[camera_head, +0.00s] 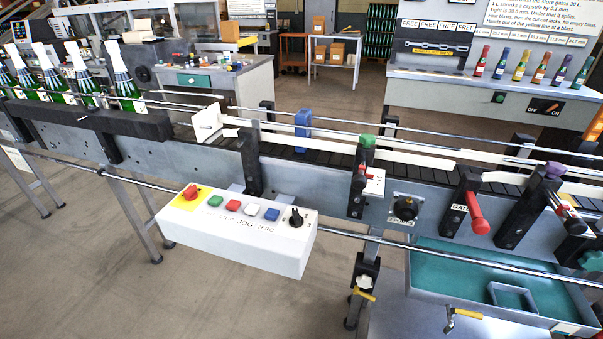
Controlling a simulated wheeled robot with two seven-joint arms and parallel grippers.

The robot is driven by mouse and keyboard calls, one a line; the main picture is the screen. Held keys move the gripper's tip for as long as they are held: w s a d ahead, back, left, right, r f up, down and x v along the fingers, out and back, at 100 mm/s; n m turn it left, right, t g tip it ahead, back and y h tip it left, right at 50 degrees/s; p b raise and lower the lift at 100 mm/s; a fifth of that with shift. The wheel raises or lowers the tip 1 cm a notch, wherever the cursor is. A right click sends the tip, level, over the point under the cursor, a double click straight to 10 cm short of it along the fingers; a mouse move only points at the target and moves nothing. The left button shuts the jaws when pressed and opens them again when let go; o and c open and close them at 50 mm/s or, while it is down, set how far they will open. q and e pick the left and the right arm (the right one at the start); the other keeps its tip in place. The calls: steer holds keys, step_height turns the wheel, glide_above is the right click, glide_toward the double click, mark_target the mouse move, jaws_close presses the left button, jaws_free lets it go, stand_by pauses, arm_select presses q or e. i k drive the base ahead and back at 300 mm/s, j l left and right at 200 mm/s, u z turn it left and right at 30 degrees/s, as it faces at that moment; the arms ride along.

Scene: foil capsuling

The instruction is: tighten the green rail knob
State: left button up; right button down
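The green rail knob (367,141) sits on top of a black bracket (357,188) on the near side of the conveyor, a little right of the picture's middle. A small white plate with red marks (374,181) is fixed beside it, below the knob. From here I cannot tell how tight the knob is. Neither of my grippers shows in the head view.
A red gate handle (475,213) and a white control box (240,229) project from the conveyor front. Rails (420,158) run past the knob. Green bottles (55,80) stand far left.

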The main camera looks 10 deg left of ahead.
mark_target(367, 138)
steer(key=i+l+z, duration=0.45)
steer(key=i+l, duration=0.25)
steer(key=l, duration=0.15)
